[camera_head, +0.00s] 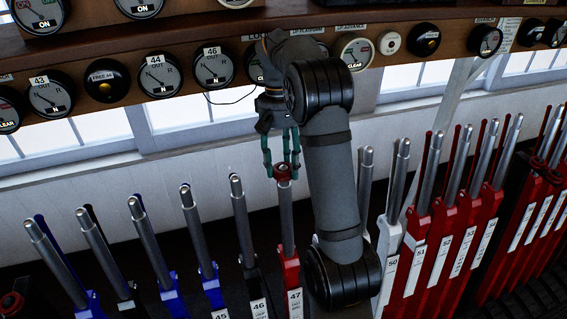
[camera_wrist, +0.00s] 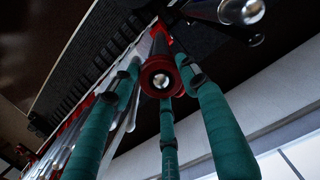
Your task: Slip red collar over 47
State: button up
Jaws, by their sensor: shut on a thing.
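The red collar (camera_head: 283,173) is at the top end of lever 47 (camera_head: 288,222), the silver lever with a red lower part and a "47" plate. My gripper (camera_head: 282,163) is above this lever, its teal fingers pointing down and shut on the collar. In the wrist view the collar (camera_wrist: 156,66) is a red ring between the fingertips (camera_wrist: 160,80). The lever's shiny round tip (camera_wrist: 161,82) shows inside the ring, roughly centred. The collar appears to be at the very tip; how far it encloses the lever I cannot tell.
Lever 46 (camera_head: 240,215) stands close on the left, with blue levers beyond. A white lever (camera_head: 390,240) and several red levers (camera_head: 440,240) stand to the right, partly behind my arm. A wooden shelf of dials (camera_head: 205,68) runs behind and above.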

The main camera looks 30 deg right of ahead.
jog(key=shift+s+f+b, duration=0.1)
jog(key=shift+f+b, duration=0.4)
jog(key=shift+f, duration=0.15)
jog(key=o, duration=1.1)
jog(key=shift+o, duration=0.5)
jog(key=shift+r, duration=0.1)
jog(key=r+p, duration=0.4)
jog(key=p, duration=0.1)
jog(key=w+r+p, duration=0.1)
jog(key=r+p, duration=0.1)
jog(key=shift+r+p, duration=0.1)
jog(key=shift+p, duration=0.2)
jog(key=shift+w+d+r+p, duration=0.1)
jog(key=shift+w+r+p, duration=0.1)
jog(key=shift+r, duration=0.35)
jog(key=shift+w+d+r+p, duration=0.1)
jog(key=shift+r+p, duration=0.05)
jog(key=shift+r, duration=0.55)
